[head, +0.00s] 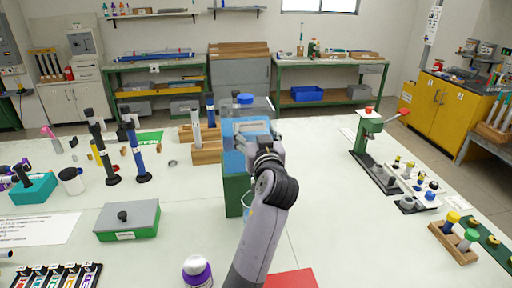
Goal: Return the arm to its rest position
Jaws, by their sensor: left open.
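My left arm comes up from the bottom middle of the head view, and its left gripper (252,130) is at the front of a clear blue container (230,158). The gripper is open, and its fingers are small and partly lost against the container. I cannot tell whether they touch it. The container has a blue cap and rests on a green base (235,196). A wooden block (206,156) with upright rods (211,112) stands just left of it. My right gripper is not in view.
A green press (365,140) stands at right beside a tray of small parts. A wooden rack (453,244) holds capped tubes at lower right. A green box with a grey lid (128,218), two dark upright stands and a purple-banded bottle (197,271) are at left. The table right of my arm is mostly clear.

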